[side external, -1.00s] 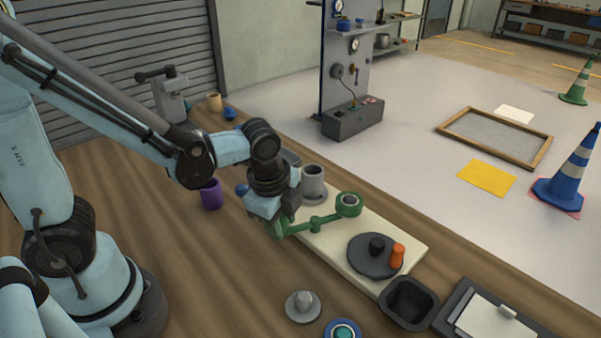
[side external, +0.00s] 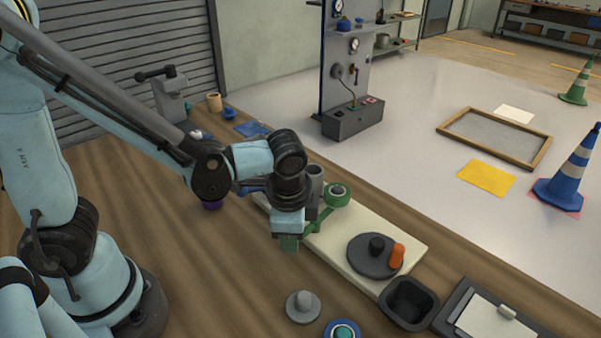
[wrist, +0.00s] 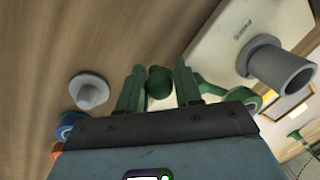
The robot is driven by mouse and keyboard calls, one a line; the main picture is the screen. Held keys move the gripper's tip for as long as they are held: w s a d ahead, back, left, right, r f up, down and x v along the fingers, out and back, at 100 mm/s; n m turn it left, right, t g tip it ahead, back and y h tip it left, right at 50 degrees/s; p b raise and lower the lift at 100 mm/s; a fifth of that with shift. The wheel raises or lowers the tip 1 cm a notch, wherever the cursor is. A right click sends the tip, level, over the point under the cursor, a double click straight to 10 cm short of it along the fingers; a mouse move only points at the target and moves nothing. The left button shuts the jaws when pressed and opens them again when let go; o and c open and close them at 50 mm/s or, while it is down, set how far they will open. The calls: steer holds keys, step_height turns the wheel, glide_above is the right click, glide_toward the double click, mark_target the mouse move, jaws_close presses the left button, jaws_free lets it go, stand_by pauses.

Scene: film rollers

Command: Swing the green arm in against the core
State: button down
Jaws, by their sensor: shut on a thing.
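The green arm (side external: 337,194) is a lever with a round roller end, on a cream board (side external: 400,225). Its roller end is close beside the upright grey core (side external: 315,174); I cannot tell if they touch. In the wrist view the roller end (wrist: 244,97) shows near the foot of the core (wrist: 280,66). My gripper (side external: 289,243) is at the lever's other end, at the board's near edge. In the wrist view my gripper (wrist: 159,86) has its green fingers shut on the arm's round green knob (wrist: 159,76). My wrist hides part of the lever.
A dark disc (side external: 368,262) with an orange peg (side external: 397,256) sits at the board's right end. A black bin (side external: 408,304), a grey knobbed disc (side external: 302,308) and a blue ring (side external: 342,332) stand nearby. The wooden bench left of the grey disc is clear.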

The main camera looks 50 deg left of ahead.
steer(key=shift+w+d+f+n, duration=0.1)
steer(key=shift+w+d+n, duration=0.05)
steer(key=shift+d+n, duration=0.8)
steer(key=shift+w+n, duration=0.1)
steer(key=shift+n, duration=0.25)
steer(key=c, duration=0.8)
jaws_free()
steer(key=shift+c, duration=0.2)
steer(key=shift+a, duration=0.1)
step_height(320, 180, up, 12)
steer(key=s+d, duration=0.1)
steer(key=d, duration=0.1)
steer(key=shift+s, duration=0.15)
steer(key=shift+a, duration=0.1)
steer(key=a+f+n+t+h, duration=0.1)
steer(key=a+n+t, duration=0.4)
steer(key=a, duration=0.7)
steer(key=shift+a+f+n+t+h, duration=0.15)
steer(key=shift+f+n+t+h, duration=0.15)
steer(key=shift+f+n, duration=0.4)
steer(key=shift+s+r, duration=0.1)
steer(key=shift+r, duration=0.05)
